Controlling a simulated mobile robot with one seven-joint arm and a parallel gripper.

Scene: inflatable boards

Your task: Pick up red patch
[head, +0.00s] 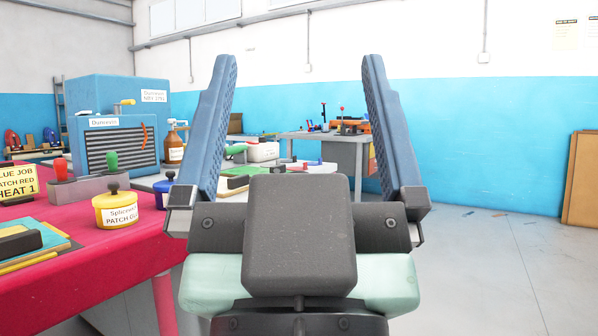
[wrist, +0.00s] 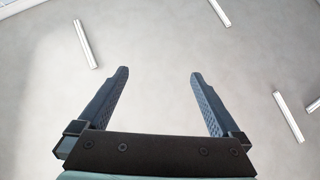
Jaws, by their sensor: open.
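My gripper (head: 298,75) is raised in the middle of the head view, its two blue fingers wide apart and empty. It also shows in the wrist view (wrist: 157,72), pointing at the ceiling. I cannot make out a red patch for certain. A red-topped table (head: 120,262) stands at the left of the head view, to the left of my gripper. A yellow sign (head: 18,181) on it reads in part "patch red" and "heat 1", cut by the frame's edge. My gripper hides part of the middle of the room.
On the red table are a yellow glue pot (head: 115,211), a grey block with red and green knobs (head: 88,187) and a board (head: 25,240). A blue cabinet (head: 118,145) stands behind. A grey workbench (head: 345,142) is at the back.

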